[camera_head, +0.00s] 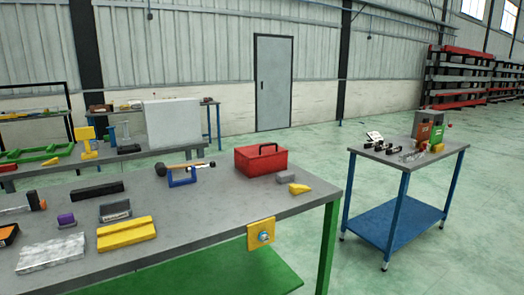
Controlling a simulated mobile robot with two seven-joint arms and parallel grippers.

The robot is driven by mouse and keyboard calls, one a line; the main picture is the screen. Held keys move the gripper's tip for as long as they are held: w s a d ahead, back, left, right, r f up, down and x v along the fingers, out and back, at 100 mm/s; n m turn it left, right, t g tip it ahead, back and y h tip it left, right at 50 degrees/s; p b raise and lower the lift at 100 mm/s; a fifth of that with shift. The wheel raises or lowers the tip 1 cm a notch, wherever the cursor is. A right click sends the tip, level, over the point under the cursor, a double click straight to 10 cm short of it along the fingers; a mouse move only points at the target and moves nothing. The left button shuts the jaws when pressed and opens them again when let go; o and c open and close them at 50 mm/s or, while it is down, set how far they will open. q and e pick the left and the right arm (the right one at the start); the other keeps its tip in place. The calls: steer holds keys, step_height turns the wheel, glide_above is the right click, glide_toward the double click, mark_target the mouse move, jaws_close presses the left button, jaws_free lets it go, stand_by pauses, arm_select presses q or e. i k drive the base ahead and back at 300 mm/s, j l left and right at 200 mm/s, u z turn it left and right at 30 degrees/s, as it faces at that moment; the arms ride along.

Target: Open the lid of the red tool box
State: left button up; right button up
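The red tool box (261,160) stands upright on the far right part of the grey workbench. Its lid is closed, and a dark handle arches above the lid. Neither of my grippers shows in the head view, so I cannot see their state or their distance to the box.
The grey workbench (190,205) has green legs. A grey block (285,178) and a yellow wedge (299,188) lie right of the box. A hammer on a blue stand (182,176) is to its left. A blue-legged cart (402,210) stands at right. Green floor lies between.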

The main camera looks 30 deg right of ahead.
mark_target(254, 152)
steer(key=i+l, duration=0.15)
steer(key=l, duration=0.25)
steer(key=i+l, duration=0.15)
steer(key=l, duration=0.2)
steer(key=i+l, duration=0.15)
steer(key=l, duration=0.25)
steer(key=u, duration=0.05)
